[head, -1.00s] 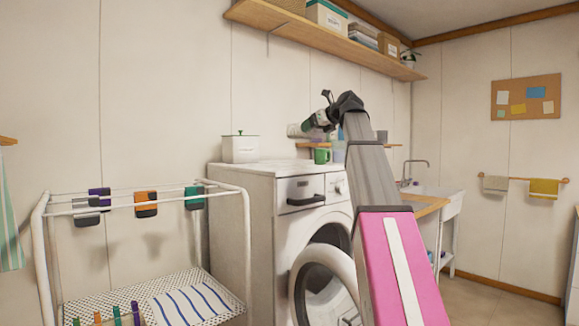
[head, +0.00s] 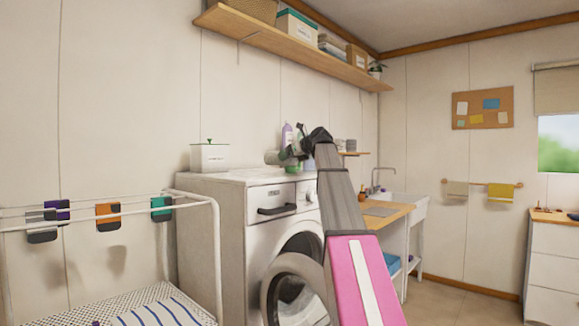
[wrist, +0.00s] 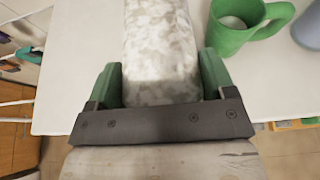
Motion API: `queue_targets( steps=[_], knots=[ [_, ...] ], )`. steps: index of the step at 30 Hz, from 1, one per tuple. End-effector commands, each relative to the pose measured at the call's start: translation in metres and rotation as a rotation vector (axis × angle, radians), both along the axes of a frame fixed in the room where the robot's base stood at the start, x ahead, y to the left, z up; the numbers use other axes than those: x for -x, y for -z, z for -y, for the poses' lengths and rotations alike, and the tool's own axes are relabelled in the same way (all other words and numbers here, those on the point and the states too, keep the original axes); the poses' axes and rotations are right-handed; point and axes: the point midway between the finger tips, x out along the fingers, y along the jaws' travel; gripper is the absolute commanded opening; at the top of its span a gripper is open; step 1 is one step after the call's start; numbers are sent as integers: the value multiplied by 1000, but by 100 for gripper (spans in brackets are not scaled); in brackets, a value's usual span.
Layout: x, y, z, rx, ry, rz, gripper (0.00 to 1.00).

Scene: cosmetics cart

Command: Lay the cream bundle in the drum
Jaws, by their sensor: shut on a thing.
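The cream bundle (wrist: 160,50), a mottled pale roll, is held between the green fingers of my gripper (wrist: 160,88) in the wrist view.
A green mug (wrist: 238,28) stands on the machine top, right of the bundle. A white box (head: 210,157) sits at the machine's back left. A drying rack (head: 215,240) with clips stands at left. A wooden counter (head: 388,215) and sink (head: 405,205) are at right.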

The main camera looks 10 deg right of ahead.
Motion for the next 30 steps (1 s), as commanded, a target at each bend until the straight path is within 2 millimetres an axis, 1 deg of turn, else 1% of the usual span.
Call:
queue_targets(
  steps=[6, 8, 19, 20, 21, 30],
  knots=[
    [2, 30, -1, 0, -1, -1, 43],
    [2, 35, -1, 0, 0, 0, 43],
    [1, 39, 0, 0, 0, 0, 43],
    [1, 38, 0, 0, 0, 0, 86],
    [1, 38, 0, 0, 0, 0, 99],
    [0, 35, 0, 0, 0, 0, 100]
  ],
)
